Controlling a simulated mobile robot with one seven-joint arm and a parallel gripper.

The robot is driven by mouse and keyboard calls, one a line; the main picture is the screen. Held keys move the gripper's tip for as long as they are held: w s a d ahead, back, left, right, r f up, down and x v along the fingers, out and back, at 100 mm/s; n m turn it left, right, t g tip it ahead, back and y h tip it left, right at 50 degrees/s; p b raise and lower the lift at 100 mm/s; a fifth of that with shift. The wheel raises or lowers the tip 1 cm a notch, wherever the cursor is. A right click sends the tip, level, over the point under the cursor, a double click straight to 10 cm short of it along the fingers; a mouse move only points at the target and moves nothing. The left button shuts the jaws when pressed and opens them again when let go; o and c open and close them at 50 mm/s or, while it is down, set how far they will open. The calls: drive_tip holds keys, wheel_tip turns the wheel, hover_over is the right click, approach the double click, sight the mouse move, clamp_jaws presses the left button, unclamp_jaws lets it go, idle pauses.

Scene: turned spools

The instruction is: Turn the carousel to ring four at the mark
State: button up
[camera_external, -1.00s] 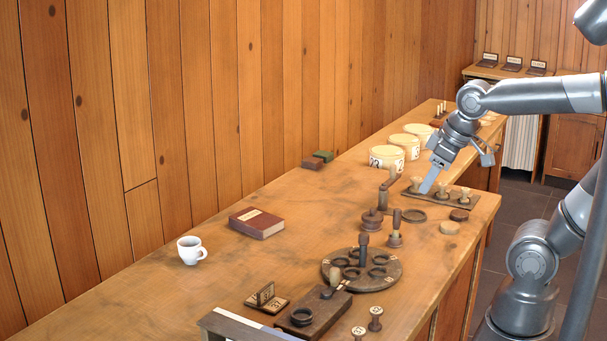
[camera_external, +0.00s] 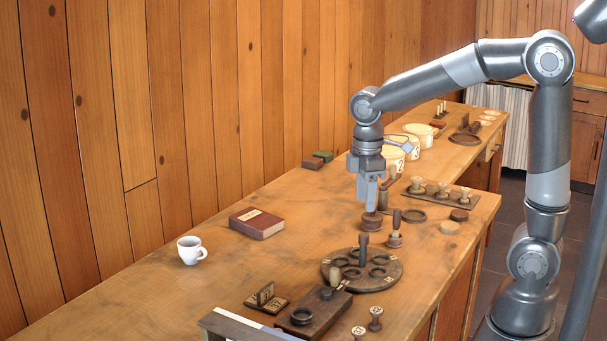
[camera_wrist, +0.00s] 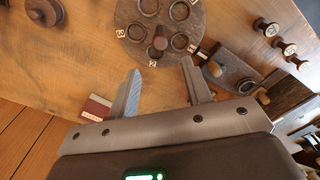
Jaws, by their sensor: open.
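The carousel (camera_external: 383,282) is a round dark wooden disc near the table's front edge, with several dark rings lying on it and pale number tags at its rim. A dark upright post (camera_external: 364,248) stands at its middle.
A spindle base (camera_external: 372,222) stands beneath my gripper and a small turned spool (camera_external: 395,240) stands close by. A dark block with a ring (camera_external: 312,312) lies in front of the carousel. A red book (camera_external: 257,223) and white cup (camera_external: 191,250) are left, with bare table between.

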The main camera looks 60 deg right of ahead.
sight(364, 234)
wheel_tip(364, 234, down, 9)
drive_tip(key=shift+f, duration=0.15)
drive_tip(key=shift+c, duration=0.2)
clamp_jaws()
idle(0.4)
